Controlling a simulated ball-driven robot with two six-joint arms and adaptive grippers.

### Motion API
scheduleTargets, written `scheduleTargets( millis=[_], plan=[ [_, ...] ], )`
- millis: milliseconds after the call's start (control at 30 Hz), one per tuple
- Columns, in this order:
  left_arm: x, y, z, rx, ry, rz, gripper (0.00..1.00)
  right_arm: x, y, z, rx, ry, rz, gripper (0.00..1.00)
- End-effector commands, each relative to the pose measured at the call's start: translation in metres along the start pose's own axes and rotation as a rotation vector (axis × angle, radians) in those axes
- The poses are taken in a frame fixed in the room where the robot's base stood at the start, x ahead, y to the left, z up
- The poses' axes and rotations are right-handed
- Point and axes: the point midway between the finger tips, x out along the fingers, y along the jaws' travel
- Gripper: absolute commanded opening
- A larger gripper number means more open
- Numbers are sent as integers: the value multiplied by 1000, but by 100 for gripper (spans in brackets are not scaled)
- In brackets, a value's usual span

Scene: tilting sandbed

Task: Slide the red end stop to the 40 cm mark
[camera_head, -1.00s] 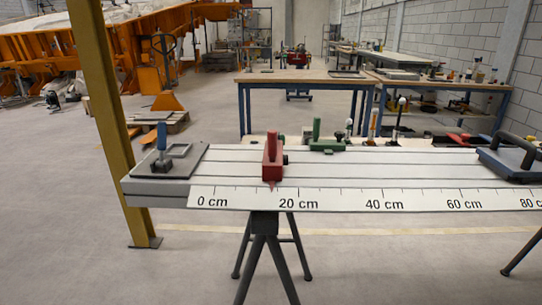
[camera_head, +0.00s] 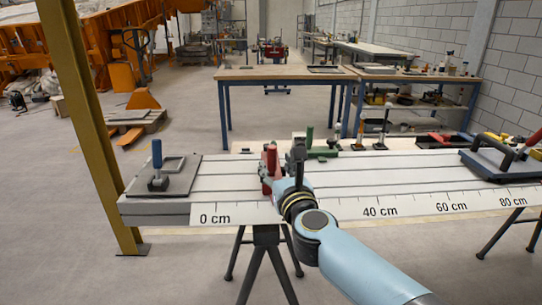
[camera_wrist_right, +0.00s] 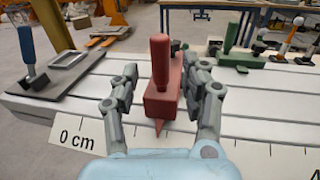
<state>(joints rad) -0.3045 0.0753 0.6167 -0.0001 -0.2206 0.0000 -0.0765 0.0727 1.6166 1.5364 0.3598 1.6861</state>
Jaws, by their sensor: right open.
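The red end stop (camera_head: 267,170) stands upright on the slotted rail plate (camera_head: 222,184), right of the 0 cm label on the ruler strip (camera_head: 240,213). The 40 cm mark (camera_head: 380,211) lies further right along the strip. My right gripper (camera_head: 284,160) reaches over the strip at the stop and partly hides it, along with the 20 cm label. In the right wrist view, the open fingers (camera_wrist_right: 162,66) stand either side of the red end stop (camera_wrist_right: 161,90), with its red pointer towards the strip. I cannot tell whether they touch it. My left gripper is not in view.
A green stop (camera_head: 321,148) sits behind and right of the red one. A grey plate with a blue-handled clamp (camera_head: 157,168) is at the left end. A dark blue handled block (camera_head: 490,160) is at the right. The rail between looks clear.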

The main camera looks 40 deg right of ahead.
Motion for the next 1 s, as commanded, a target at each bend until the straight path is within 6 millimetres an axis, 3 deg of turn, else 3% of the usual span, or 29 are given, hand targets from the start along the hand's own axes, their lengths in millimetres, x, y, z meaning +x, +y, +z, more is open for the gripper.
scheduleTargets(
  millis=[100, 300, 633, 1000],
  plan=[
    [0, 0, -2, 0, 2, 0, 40, 23, 0, 1, 0, -1, 0, 46],
    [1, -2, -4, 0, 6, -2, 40, 45, 0, -1, -1, 2, 1, 46],
    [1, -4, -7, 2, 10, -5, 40, 49, 0, -1, -1, 2, 2, 46],
    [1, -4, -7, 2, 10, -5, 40, 48, 0, -1, -1, 2, 1, 0]
  ],
)
